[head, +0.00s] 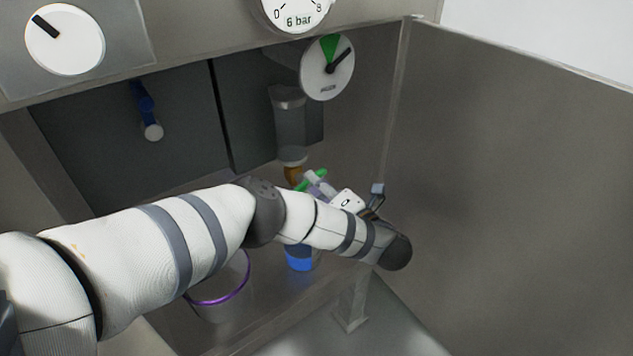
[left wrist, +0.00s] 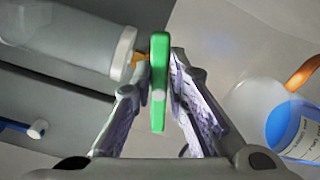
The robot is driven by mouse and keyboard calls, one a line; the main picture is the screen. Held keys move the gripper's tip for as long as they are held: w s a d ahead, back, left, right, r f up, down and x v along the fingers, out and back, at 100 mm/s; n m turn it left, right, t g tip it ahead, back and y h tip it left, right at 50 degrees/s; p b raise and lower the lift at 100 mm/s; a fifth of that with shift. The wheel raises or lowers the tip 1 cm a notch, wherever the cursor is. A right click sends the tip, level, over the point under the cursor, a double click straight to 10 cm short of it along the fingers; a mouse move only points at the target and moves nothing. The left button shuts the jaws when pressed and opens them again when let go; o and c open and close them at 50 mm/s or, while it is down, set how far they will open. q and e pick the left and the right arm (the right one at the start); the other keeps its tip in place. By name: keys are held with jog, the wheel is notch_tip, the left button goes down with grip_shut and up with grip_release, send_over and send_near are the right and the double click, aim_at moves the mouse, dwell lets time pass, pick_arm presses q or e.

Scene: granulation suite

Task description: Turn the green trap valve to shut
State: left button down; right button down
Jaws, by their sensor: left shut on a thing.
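The green trap valve handle (left wrist: 159,85) is a flat green lever, upright in the left wrist picture. My left gripper (left wrist: 157,78) is shut on it, with a finger on either side. In the head view the green handle (head: 319,174) shows only in part behind my left gripper. It sits by a brass-coloured fitting (head: 293,173) under a grey cylindrical trap body (head: 291,122). The trap body also shows in the left wrist view (left wrist: 75,40). My left forearm and wrist cross in front of the area below. My right gripper is in neither view.
A blue-handled valve (head: 146,108) is on the left panel. Gauges (head: 298,12) (head: 327,70) are above. A purple-rimmed clear vessel (head: 222,300) and a blue-labelled container (head: 299,260) stand below, partly behind my arm. A grey wall (head: 510,170) closes the right side.

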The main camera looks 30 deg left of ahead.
pick_arm(q)
jog(key=shift+f+m, duration=0.15)
jog(key=shift+m, duration=2.05)
jog(key=c, duration=1.5)
grip_release()
jog(key=shift+c, duration=0.2)
jog(key=v, duration=1.2)
